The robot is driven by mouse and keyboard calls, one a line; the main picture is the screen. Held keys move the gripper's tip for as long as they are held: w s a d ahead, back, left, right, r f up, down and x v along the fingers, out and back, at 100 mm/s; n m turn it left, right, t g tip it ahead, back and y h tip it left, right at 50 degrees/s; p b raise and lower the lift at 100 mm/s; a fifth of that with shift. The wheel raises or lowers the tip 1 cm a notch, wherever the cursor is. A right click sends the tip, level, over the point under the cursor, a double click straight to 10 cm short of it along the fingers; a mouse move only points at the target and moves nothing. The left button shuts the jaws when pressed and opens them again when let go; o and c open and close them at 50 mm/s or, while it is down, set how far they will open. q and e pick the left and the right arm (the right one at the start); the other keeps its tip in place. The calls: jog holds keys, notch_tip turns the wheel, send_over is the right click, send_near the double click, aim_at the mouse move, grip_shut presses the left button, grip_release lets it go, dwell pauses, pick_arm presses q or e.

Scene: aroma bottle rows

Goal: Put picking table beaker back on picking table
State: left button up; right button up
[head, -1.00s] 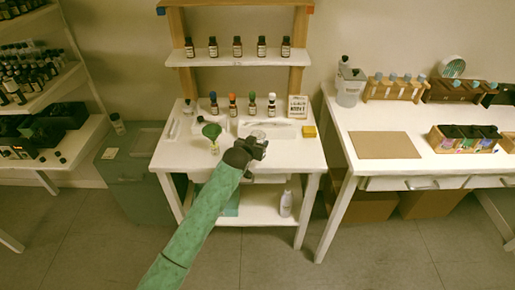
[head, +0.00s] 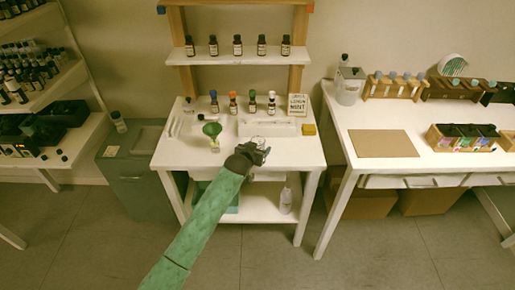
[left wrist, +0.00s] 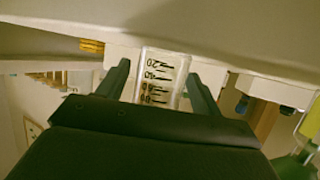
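The clear beaker (left wrist: 161,76) with black graduation marks stands between the two fingers of my left gripper (left wrist: 160,68) in the left wrist view. Gaps show between the fingers and the beaker's sides, so the gripper is open around it. In the head view my left gripper (head: 262,149) is at the front part of the white picking table (head: 292,156). The beaker shows there only faintly (head: 257,140), just beyond the gripper and partly hidden by it. My right gripper is not in view.
A green funnel (head: 212,130) stands left of the gripper. A second table (head: 430,166) stands to the right.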

pick_arm(q)
jog(key=shift+r, duration=0.2)
jog(key=shift+s+a, duration=0.1)
jog(key=shift+s, duration=0.15)
jog(key=b+v, duration=0.3)
jog(key=v, duration=0.9)
jog(key=s+a+f+n+g+y, duration=0.1)
jog(key=s+a+f+g, duration=0.2)
jog(key=s+f, duration=0.8)
jog(key=s+a+f+n+g+y, duration=0.1)
jog(key=s+a+f+g+y, duration=0.2)
jog(key=s+f, duration=0.8)
jog(key=s+a+f+g, duration=0.2)
jog(key=s+a+f, duration=0.1)
jog(key=s+f, duration=0.5)
jog(key=s+a+f+g, duration=0.3)
jog(key=s+f, duration=0.6)
jog(key=s, duration=0.3)
jog(key=shift+f, duration=0.25)
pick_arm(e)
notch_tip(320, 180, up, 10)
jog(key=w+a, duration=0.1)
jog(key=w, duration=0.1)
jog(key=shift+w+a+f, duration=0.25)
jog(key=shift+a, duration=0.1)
